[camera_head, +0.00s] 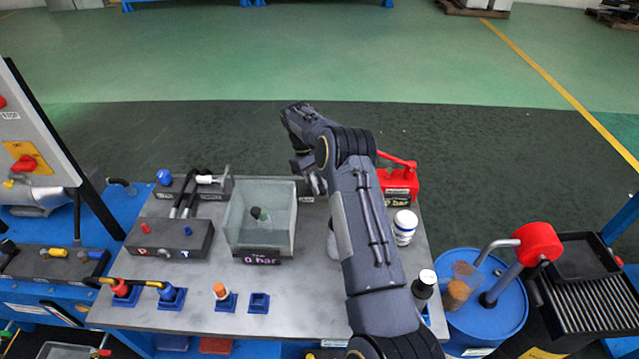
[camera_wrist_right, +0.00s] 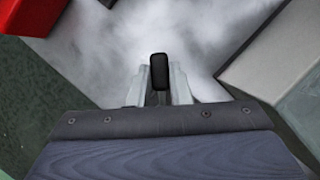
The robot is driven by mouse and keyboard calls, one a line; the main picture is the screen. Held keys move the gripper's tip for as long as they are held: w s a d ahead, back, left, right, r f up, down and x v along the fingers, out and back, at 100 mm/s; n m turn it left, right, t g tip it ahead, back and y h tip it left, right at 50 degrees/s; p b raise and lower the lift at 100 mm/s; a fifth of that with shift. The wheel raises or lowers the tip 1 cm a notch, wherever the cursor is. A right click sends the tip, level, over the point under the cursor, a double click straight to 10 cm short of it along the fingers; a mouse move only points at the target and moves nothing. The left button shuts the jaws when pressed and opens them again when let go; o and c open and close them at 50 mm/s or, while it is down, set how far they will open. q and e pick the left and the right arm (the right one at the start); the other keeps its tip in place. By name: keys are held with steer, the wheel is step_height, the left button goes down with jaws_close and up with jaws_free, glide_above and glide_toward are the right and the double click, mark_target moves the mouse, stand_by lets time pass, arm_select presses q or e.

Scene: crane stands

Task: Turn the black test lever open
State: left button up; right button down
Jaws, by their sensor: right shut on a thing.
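The black test lever (camera_wrist_right: 159,72) shows in the right wrist view as a small dark upright handle between two light metal fingers. My right gripper (camera_wrist_right: 160,88) is shut on it. In the head view my right gripper (camera_head: 312,182) is at the bench's back part, between the clear tank and the red box. There my own arm hides the lever and most of the fingers. How far the lever is turned cannot be told. My left gripper is not in view.
The clear tank (camera_head: 233,212) stands left of my right gripper. The red box (camera_head: 400,186) with a handle and a white jar (camera_head: 404,227) stand to the right. A dark block with hoses (camera_head: 170,240) is farther left.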

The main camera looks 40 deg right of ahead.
steer(key=m, duration=0.1)
steer(key=a+m+y, duration=0.1)
steer(key=m, duration=0.2)
steer(key=shift+a+m+y, duration=0.3)
steer(key=shift+y, duration=0.1)
steer(key=shift+w+a+m+t+y+b, duration=0.15)
steer(key=shift+a+m+y, duration=0.1)
steer(key=shift+m, duration=0.5)
steer(key=shift+w+a+m+t+y+b, duration=0.1)
steer(key=shift+w+a+m+t+y, duration=0.15)
steer(key=shift+m, duration=0.55)
steer(key=shift+w+a+m+t+y+b, duration=0.1)
steer(key=shift+a+m+y, duration=0.2)
steer(key=shift+m, duration=0.45)
steer(key=shift+r, duration=0.1)
steer(key=c, duration=1.3)
jaws_free()
steer(key=p+v, duration=0.1)
steer(key=v, duration=0.6)
steer(key=shift+w+d+r, duration=0.1)
steer(key=shift+d+r, duration=0.05)
steer(key=shift+r, duration=0.15)
